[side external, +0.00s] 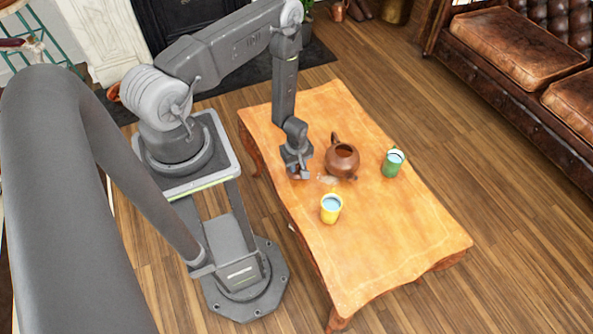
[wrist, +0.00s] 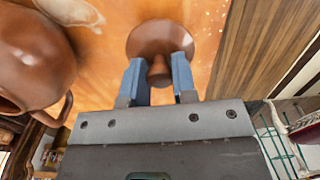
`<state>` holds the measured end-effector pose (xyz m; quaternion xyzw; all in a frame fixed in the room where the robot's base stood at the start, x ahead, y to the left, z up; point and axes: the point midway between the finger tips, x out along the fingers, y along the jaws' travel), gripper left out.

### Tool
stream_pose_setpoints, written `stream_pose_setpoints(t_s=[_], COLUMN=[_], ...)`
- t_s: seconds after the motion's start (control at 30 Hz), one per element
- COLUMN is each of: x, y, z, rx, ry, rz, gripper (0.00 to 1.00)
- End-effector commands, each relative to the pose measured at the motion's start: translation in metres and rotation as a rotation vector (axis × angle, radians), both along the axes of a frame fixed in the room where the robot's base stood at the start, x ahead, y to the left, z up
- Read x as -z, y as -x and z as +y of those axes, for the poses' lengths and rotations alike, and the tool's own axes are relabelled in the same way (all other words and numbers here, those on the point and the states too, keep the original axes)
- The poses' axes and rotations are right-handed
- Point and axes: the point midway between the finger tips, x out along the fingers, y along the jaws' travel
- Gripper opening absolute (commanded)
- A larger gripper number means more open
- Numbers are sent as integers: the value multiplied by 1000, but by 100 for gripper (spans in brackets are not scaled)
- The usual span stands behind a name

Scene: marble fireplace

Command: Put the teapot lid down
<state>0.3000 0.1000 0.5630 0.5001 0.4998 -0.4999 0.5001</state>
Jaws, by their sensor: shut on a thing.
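The brown teapot lid (wrist: 160,38) is a round disc with a knob, seen in the wrist view. The blue fingertips of my gripper (wrist: 157,68) are closed around its knob. In the side view my gripper (side external: 299,174) is low over the wooden table (side external: 400,240), left of the brown teapot (side external: 342,160). The lid is not clearly visible there, and I cannot tell whether it touches the table. The teapot also shows at the left of the wrist view (wrist: 30,60), apart from the lid.
A yellow mug (side external: 331,209) stands in front of the teapot and a green mug (side external: 392,163) to its right. The table's front right part is clear. A leather sofa (side external: 515,60) stands beyond.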

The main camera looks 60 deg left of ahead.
Motion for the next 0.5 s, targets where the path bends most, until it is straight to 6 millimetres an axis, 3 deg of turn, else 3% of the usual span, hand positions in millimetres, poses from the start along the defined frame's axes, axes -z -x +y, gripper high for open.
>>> stream_pose_setpoints(t_s=[0.27, 0.5], x=[36, 39], y=[1, 0], z=[-1, 0], rx=[0, 0], ry=[1, 0], rz=[2, 1], gripper=[2, 2])
